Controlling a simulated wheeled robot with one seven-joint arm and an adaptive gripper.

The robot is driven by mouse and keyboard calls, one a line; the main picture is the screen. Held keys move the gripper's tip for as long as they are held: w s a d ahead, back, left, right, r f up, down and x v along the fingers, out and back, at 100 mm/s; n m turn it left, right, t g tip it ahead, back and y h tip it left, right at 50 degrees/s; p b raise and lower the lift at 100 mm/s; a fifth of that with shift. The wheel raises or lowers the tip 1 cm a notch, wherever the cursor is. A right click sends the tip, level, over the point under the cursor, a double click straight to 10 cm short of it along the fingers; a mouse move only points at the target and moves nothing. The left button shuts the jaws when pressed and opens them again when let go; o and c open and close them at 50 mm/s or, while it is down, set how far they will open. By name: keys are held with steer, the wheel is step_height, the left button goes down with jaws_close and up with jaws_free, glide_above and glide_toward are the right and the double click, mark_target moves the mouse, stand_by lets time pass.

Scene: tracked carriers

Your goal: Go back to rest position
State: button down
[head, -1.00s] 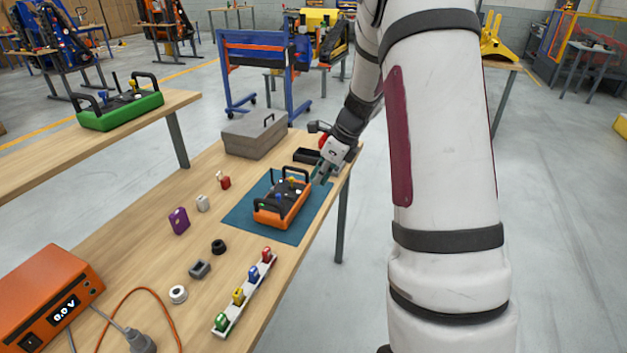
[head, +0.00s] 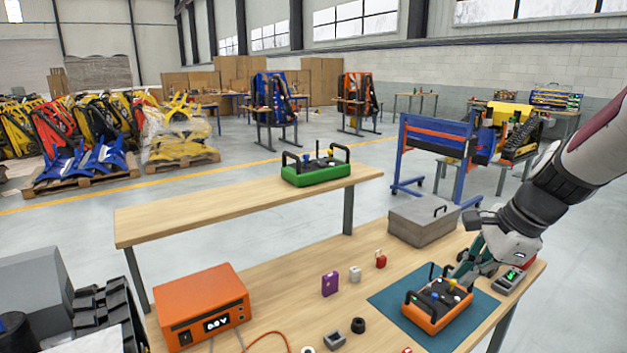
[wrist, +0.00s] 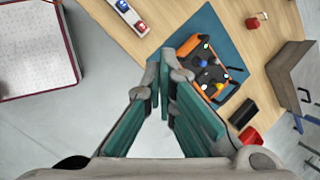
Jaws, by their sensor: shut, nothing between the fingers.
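My gripper (head: 464,276) is at the right in the head view, low over the wooden workbench (head: 290,275) near its right edge. In the wrist view its teal fingers (wrist: 164,78) come together at the tips with nothing between them. An orange control box (head: 436,312) with black handles lies on a teal mat (head: 388,284), just left of and in front of my gripper. The wrist view shows the same orange box (wrist: 192,47) beyond the fingertips, apart from them. My arm reaches in from the right edge of the head view.
A grey case (head: 420,225) stands behind the mat. A purple block (head: 330,283), a red piece (head: 381,260) and an orange power supply (head: 202,308) stand on the bench. A green control box (head: 315,170) sits on the bench behind. Floor right of the workbench looks clear.

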steer(key=s+a+r+n+h, duration=0.1)
steer(key=s+a+r+n, duration=0.1)
steer(key=s+n, duration=0.4)
steer(key=s+a+r+n+h, duration=0.1)
steer(key=s+a+n, duration=0.3)
steer(key=s, duration=0.5)
steer(key=s+a+r+n+h, duration=0.1)
steer(key=s+a+r+n, duration=0.1)
steer(key=s+n, duration=0.5)
steer(key=shift+s+a+r+n+t, duration=0.4)
steer(key=shift+a+n, duration=0.15)
steer(key=shift+n, duration=0.55)
